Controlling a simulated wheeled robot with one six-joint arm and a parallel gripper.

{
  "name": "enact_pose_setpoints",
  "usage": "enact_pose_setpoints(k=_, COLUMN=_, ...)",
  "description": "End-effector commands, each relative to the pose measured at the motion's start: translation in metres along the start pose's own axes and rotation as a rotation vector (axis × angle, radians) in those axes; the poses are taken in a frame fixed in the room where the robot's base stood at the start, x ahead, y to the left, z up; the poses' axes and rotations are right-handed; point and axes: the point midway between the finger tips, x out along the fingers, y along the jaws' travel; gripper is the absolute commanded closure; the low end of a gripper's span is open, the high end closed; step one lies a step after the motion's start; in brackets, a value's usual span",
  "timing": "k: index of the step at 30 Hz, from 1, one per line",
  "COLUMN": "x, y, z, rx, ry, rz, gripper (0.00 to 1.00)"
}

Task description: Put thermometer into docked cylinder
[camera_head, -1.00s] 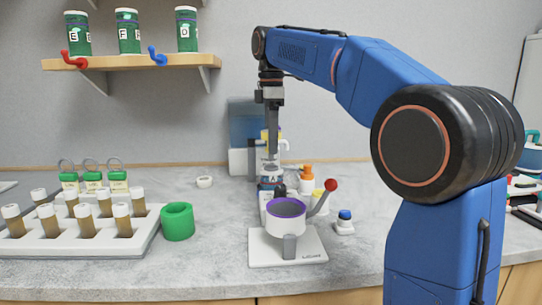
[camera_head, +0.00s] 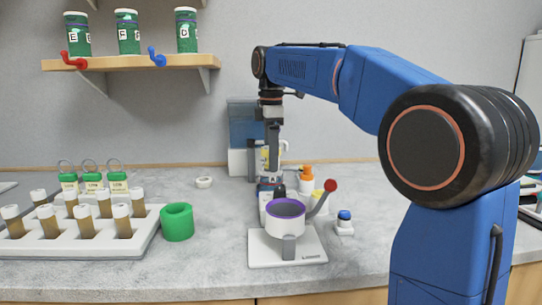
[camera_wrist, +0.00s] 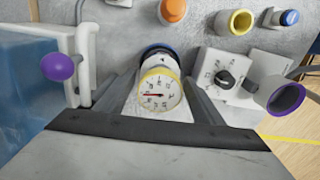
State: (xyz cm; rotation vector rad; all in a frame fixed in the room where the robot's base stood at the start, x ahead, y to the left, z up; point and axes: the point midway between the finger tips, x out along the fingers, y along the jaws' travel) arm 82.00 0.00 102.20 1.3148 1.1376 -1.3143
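The thermometer has a round white dial with a yellow rim and a red needle (camera_wrist: 160,92). It sits between the fingers of my gripper (camera_wrist: 161,88) in the wrist view, and the fingers look shut on it. In the head view my gripper (camera_head: 273,165) points down, with yellow showing beside the fingers. A dark blue cylinder with a white "A" label (camera_head: 268,182) stands just below the fingertips. Its dark blue rim (camera_wrist: 158,50) shows behind the dial in the wrist view. The thermometer's stem is hidden, and I cannot tell whether it is inside the cylinder.
A white purple-rimmed cup (camera_head: 285,224) on a stand with a red-knobbed lever is in front. A blue-capped bottle (camera_head: 344,222) and an orange-topped bottle (camera_head: 306,173) stand right. A vial rack (camera_head: 75,238) and green ring (camera_head: 177,222) are left. A knobbed box (camera_wrist: 222,77) flanks the cylinder.

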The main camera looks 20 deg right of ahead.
Motion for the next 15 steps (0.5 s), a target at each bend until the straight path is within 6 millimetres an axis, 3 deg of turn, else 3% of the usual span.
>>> enact_pose_setpoints(k=8, x=-0.002, y=0.000, z=0.000, rx=0.000, ry=0.000, rz=0.000, gripper=0.38)
enact_pose_setpoints(k=15, x=-0.029, y=0.001, z=0.000, rx=0.000, ry=0.001, rz=0.002, gripper=0.38)
